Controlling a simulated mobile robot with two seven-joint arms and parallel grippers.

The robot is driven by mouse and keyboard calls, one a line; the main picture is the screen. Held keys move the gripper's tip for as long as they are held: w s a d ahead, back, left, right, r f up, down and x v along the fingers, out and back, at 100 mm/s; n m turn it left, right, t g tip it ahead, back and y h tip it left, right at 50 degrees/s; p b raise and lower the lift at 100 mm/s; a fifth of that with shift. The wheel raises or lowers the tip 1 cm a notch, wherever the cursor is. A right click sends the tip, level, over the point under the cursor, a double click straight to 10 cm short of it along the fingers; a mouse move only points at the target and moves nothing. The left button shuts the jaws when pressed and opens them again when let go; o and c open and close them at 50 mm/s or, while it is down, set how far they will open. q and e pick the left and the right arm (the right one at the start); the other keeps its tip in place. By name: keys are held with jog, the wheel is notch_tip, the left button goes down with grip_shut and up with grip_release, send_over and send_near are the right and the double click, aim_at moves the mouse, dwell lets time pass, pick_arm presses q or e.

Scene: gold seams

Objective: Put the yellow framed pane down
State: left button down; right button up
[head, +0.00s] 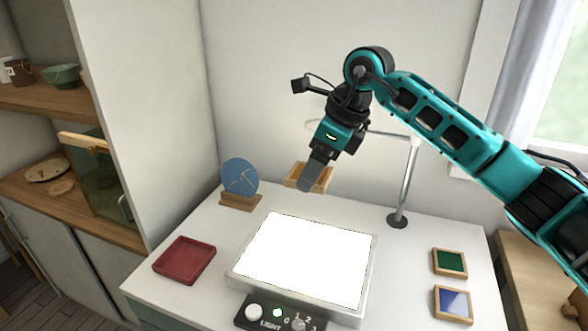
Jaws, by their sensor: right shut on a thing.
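My right gripper (308,186) is shut on the yellow framed pane (325,178), a small wooden-framed piece with an amber face. The gripper's fingers hide part of the pane. The pane shows above and behind the far edge of the lit white light panel (305,258); its exact height above the table is hard to tell. My left gripper is not in view.
A green framed pane (450,262) and a blue framed pane (453,303) lie at the right. A red tray (184,260) lies at the left. A blue disc (240,177) stands on a wooden stand (240,202). A metal post (405,185) rises behind. A control box (278,314) sits in front.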

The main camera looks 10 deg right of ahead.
jog(key=shift+s+a+f+n+g, duration=0.1)
jog(key=shift+s+f+n+g, duration=0.2)
jog(key=shift+n, duration=0.5)
jog(key=s+d+f+n+g+h, duration=0.1)
jog(key=s+f+n+g, duration=0.2)
jog(key=s+n, duration=0.3)
jog(key=s+d+f+n+g+h, duration=0.1)
jog(key=s+f+n, duration=0.5)
jog(key=n, duration=1.1)
jog(key=shift+d+f+g+h, duration=0.15)
jog(key=shift+d+g+h, duration=0.2)
jog(key=shift+g+h, duration=0.65)
